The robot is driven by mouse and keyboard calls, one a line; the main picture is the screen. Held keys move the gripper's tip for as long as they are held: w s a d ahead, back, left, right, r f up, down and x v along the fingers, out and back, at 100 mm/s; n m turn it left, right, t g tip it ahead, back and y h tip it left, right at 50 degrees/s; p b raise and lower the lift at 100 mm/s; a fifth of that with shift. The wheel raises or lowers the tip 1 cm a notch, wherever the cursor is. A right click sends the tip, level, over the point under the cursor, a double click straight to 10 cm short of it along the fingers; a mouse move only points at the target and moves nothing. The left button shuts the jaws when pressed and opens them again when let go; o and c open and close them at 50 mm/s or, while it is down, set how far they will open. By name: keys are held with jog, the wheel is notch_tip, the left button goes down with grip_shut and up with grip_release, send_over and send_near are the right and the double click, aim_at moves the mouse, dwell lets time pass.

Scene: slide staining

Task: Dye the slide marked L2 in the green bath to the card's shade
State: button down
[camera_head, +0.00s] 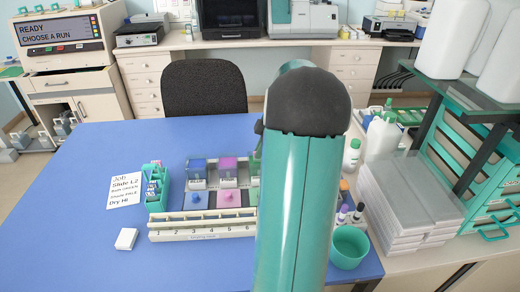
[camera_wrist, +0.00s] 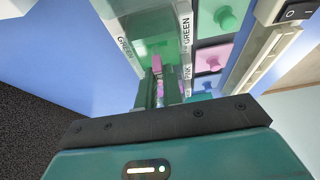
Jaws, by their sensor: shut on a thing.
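In the wrist view my gripper (camera_wrist: 158,88) is shut on a slide with a pinkish end (camera_wrist: 157,65). It is at the clear-walled green bath (camera_wrist: 160,48), labelled GREEN. The slide's lower part is hard to make out, so I cannot tell how deep it sits. In the head view my arm hides the gripper and most of the green bath. The job card (camera_head: 124,190) lies at the left; it names slide L2, and its bath and shade lines are small, the shade seeming to read PALE. A teal slide rack (camera_head: 157,201) stands beside it.
The blue bath (camera_head: 197,172) and pink bath (camera_head: 228,171) stand in a row, with blue (camera_head: 195,198) and pink lids (camera_head: 228,197) in front. A cream numbered strip (camera_head: 200,229) runs along the front.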

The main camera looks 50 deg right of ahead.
dwell(0.5)
notch_tip(320, 180, up, 10)
jog(key=shift+f, duration=0.2)
dwell(0.5)
dwell(0.5)
